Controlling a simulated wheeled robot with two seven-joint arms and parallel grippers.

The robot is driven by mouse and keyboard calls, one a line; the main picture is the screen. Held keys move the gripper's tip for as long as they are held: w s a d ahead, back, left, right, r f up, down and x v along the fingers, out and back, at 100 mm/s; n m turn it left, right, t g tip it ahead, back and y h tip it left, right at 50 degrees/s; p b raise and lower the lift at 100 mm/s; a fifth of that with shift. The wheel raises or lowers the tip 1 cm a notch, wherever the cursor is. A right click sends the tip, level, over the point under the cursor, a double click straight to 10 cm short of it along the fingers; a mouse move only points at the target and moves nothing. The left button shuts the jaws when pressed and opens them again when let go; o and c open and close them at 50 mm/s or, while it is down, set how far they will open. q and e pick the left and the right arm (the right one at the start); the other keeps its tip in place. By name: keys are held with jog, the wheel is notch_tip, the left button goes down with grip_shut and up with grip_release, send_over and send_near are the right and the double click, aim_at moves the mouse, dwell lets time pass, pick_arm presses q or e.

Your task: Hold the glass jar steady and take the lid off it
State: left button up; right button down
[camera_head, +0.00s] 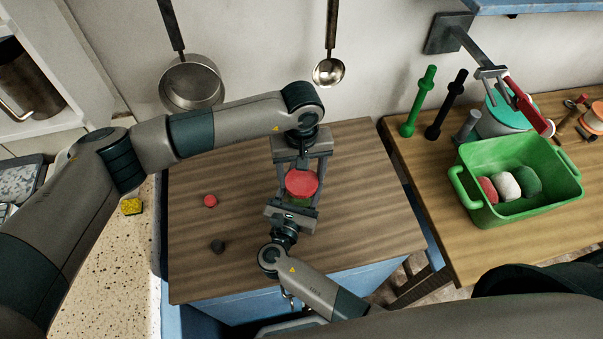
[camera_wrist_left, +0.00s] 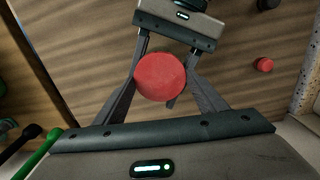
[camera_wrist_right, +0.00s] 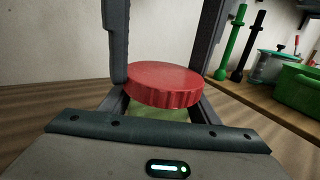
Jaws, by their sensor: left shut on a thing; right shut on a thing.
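The red lid (camera_head: 301,183) is at the top of the glass jar, whose greenish side (camera_wrist_right: 160,112) shows just under the lid in the right wrist view. I see no gap between them. My left gripper (camera_wrist_left: 160,80) comes from above and is shut on the lid, one finger on each side. My right gripper (camera_wrist_right: 160,100) comes in low from the front and is shut on the jar below the lid. The lid hides most of the jar from above, and its base is hidden.
A red round piece (camera_head: 210,201) and a dark one (camera_head: 218,246) lie on the wooden worktop (camera_head: 370,210), left of the jar. A yellow sponge (camera_head: 132,207) lies on the speckled counter. A green bin (camera_head: 540,200) with several balls stands on the right table.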

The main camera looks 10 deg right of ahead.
pick_arm(q)
jog(key=n, duration=0.7)
jog(key=shift+n, duration=0.3)
jog(key=shift+c, duration=0.2)
jog(key=shift+o, duration=0.2)
jog(key=n, duration=1.1)
jog(key=shift+n, duration=0.4)
jog(key=shift+c, duration=0.2)
jog(key=shift+o, duration=0.2)
jog(key=n, duration=0.5)
jog(key=shift+n, duration=0.4)
jog(key=n, duration=0.6)
jog(key=shift+c, duration=0.2)
jog(key=shift+o, duration=0.2)
jog(key=n, duration=0.5)
jog(key=shift+r, duration=0.1)
jog(key=n, duration=0.4)
jog(key=shift+n, duration=0.3)
jog(key=shift+c, duration=0.2)
jog(key=n, duration=0.5)
